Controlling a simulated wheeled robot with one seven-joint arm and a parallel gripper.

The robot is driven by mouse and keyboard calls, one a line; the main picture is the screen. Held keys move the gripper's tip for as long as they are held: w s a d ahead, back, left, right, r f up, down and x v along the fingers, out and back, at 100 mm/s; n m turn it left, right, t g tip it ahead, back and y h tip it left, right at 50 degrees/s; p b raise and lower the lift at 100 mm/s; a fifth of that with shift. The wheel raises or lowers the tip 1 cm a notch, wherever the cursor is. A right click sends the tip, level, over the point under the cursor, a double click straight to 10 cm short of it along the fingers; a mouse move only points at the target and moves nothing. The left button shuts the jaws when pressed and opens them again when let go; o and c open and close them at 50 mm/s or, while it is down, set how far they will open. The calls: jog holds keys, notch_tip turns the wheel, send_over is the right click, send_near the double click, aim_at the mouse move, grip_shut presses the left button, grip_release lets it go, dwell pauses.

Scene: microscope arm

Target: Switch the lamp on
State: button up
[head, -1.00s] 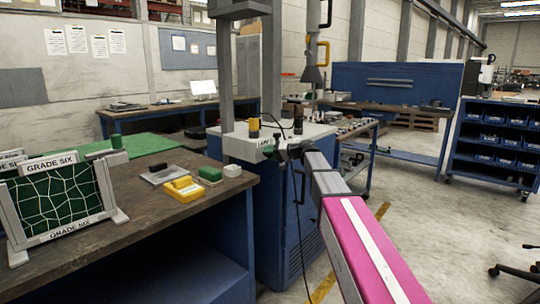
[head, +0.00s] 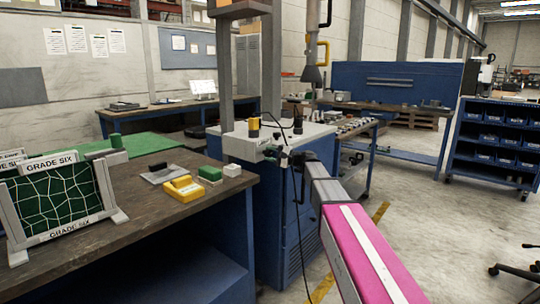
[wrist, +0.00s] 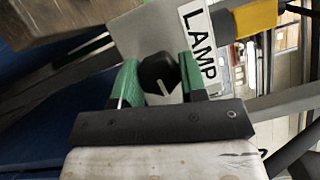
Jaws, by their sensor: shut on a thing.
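The lamp knob (wrist: 158,72) is a round black dial with a white pointer line, on a grey face beside a white LAMP label (wrist: 198,42). My gripper (wrist: 157,82) has its green fingers on either side of the knob, shut on it. In the head view my gripper (head: 277,155) is at the front upper edge of the white-topped blue cabinet (head: 230,135). My wrist and the fingers hide the knob there. The underside of the grey overhead part (head: 240,9) shows a warm brown-orange tint.
A wooden bench (head: 130,215) stands left of the cabinet, with a yellow case (head: 183,188), a green block (head: 210,174) and a net frame (head: 62,200). A black cable (head: 301,235) hangs by my gripper.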

jog(key=shift+m, duration=0.4)
jog(key=o, duration=0.9)
jog(key=shift+o, duration=0.2)
jog(key=v, duration=1.1)
jog(key=shift+f, duration=0.15)
jog(key=shift+a, duration=0.1)
